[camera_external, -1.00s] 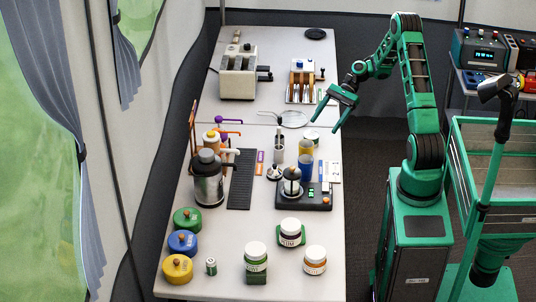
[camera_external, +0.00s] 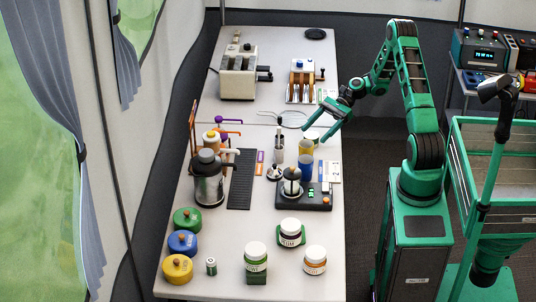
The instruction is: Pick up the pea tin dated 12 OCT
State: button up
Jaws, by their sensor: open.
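No date or pea label is readable at this size, so I cannot tell which container is the pea tin dated 12 OCT. A short pale-topped tin (camera_external: 311,136) stands near the table's right edge, with a yellow cylinder (camera_external: 306,147) and a blue cylinder (camera_external: 305,168) in front of it. My gripper (camera_external: 313,134) is open and empty, fingers spread and pointing down-left. Its fingertips appear in the picture around the pale-topped tin; their height above it is unclear. White-lidded jars with a green label (camera_external: 255,264), a dark label (camera_external: 291,233) and an orange label (camera_external: 315,262) stand at the front.
A black scale-like base with a glass press (camera_external: 291,182) stands right of centre. A steel flask (camera_external: 207,180) and green, blue and yellow canisters (camera_external: 182,243) line the left. A toaster (camera_external: 239,77) stands at the back. The table's front middle has some free room.

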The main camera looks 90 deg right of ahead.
aim_at(312, 134)
jog(key=x, duration=0.3)
jog(key=shift+w+a, duration=0.1)
jog(key=c, duration=1.2)
